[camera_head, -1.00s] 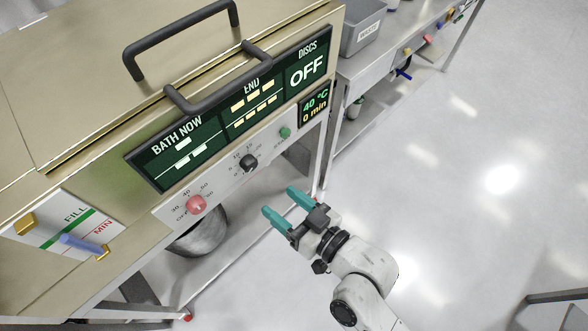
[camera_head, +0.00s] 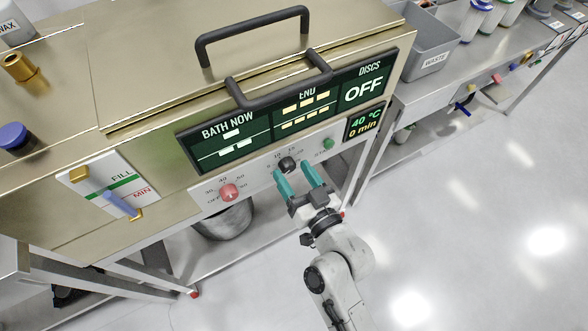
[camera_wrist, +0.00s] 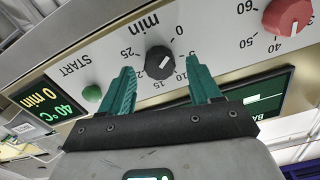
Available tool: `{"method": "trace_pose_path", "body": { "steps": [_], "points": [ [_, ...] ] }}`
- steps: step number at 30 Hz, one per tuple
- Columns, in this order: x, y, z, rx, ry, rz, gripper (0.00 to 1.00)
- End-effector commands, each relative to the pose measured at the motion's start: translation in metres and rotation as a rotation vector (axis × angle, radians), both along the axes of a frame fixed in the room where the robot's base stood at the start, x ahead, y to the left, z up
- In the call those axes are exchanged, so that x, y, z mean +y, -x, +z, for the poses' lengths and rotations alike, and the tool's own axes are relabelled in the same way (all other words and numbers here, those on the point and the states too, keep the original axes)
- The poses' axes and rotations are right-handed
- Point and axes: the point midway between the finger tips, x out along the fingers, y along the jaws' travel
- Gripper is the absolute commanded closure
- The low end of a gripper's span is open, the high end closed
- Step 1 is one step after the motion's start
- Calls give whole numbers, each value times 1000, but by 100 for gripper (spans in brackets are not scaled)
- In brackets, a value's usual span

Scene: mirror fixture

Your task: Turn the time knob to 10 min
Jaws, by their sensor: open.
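The time knob (camera_head: 288,165) is black, on the panel under the display, with a minute scale around it. In the wrist view the time knob (camera_wrist: 160,62) shows a white line slanting up and right, roughly towards the 0 and 5 side. The readout (camera_head: 363,124) shows 40 °C and 0 min. My gripper (camera_head: 294,172) has teal fingers and is open and empty, reaching up to the knob from below. In the wrist view the knob appears between the fingertips, with a gap on each side. Whether the fingertips reach around it in depth is unclear.
A red temperature knob (camera_head: 229,192) sits left of the time knob, and a green START button (camera_head: 328,144) to its right. A dark handle (camera_head: 262,35) stands on the lid. A metal pot (camera_head: 224,220) is below. Open floor lies to the right.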

Motion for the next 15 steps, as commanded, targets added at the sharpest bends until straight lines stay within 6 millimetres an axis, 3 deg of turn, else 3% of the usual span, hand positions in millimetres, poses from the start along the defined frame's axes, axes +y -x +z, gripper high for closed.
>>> {"method": "trace_pose_path", "body": {
  "steps": [12, 15],
  "points": [
    [4, -7, 0, 0, 0, 0, 37],
    [4, -6, 0, 0, 0, 0, 47]
  ]
}}
